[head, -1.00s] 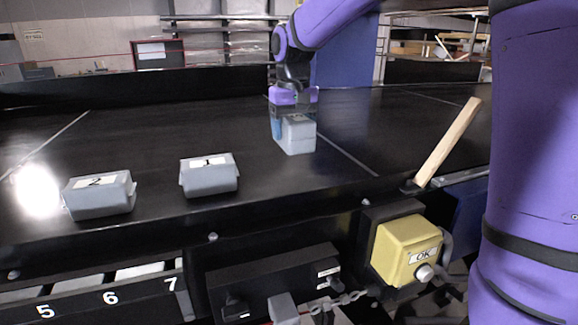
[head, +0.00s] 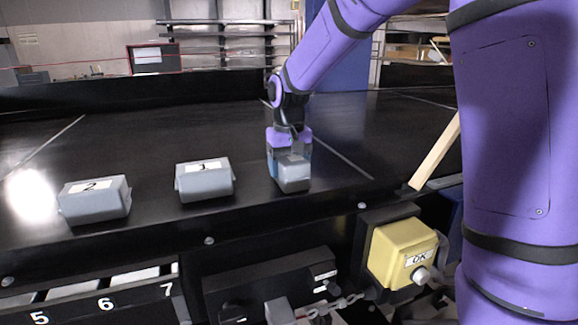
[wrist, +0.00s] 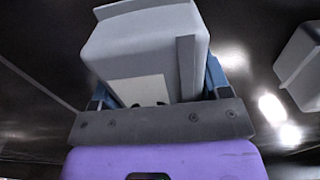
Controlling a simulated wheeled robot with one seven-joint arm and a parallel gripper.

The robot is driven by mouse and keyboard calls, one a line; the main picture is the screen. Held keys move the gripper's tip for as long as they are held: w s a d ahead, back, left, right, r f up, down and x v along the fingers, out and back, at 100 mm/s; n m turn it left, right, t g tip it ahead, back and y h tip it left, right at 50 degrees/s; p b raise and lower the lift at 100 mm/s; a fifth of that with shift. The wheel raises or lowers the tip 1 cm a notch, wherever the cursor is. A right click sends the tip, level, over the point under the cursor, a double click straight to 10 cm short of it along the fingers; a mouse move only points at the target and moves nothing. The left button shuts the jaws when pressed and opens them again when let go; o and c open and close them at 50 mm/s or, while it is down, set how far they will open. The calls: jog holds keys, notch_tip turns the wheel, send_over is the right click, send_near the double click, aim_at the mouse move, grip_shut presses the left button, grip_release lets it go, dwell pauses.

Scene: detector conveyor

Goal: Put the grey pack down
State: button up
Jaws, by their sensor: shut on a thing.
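The grey pack (head: 293,177) is between the fingers of my gripper (head: 289,163), at the right end of a row of packs on the black conveyor. In the wrist view the pack (wrist: 145,50) fills the top middle, with a pale label on its near face and a blue finger on each side. My gripper (wrist: 160,85) is shut on it. In the head view the pack's lower edge is close to the belt; I cannot tell whether it touches.
A grey pack labelled 2 (head: 95,203) and another labelled pack (head: 204,184) stand to the left on the conveyor (head: 130,150). A wooden stick (head: 435,152) leans at the right. A yellow OK box (head: 402,250) hangs in front. Belt behind the packs is clear.

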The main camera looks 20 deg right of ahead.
jog(key=shift+f, duration=0.1)
jog(key=o, duration=1.2)
notch_tip(320, 180, up, 12)
jog(key=shift+r, duration=0.1)
jog(key=shift+s+d+r, duration=0.1)
jog(key=shift+s+r, duration=0.1)
jog(key=shift+s, duration=0.05)
jog(key=s+d+r+t, duration=0.1)
jog(key=s+d, duration=0.1)
jog(key=s, duration=0.5)
jog(key=s+d+r+t, duration=0.2)
jog(key=s+d, duration=0.1)
jog(key=s, duration=0.4)
jog(key=s+f, duration=0.1)
jog(key=s, duration=0.4)
jog(key=s+d+f+t, duration=0.1)
jog(key=s+f, duration=0.1)
jog(key=s, duration=0.3)
jog(key=s+f+t, duration=0.1)
jog(key=s+f, duration=0.1)
jog(key=s, duration=0.2)
jog(key=shift+s+d+f, duration=0.15)
jog(key=shift+s+d, duration=0.2)
jog(key=shift+s, duration=0.05)
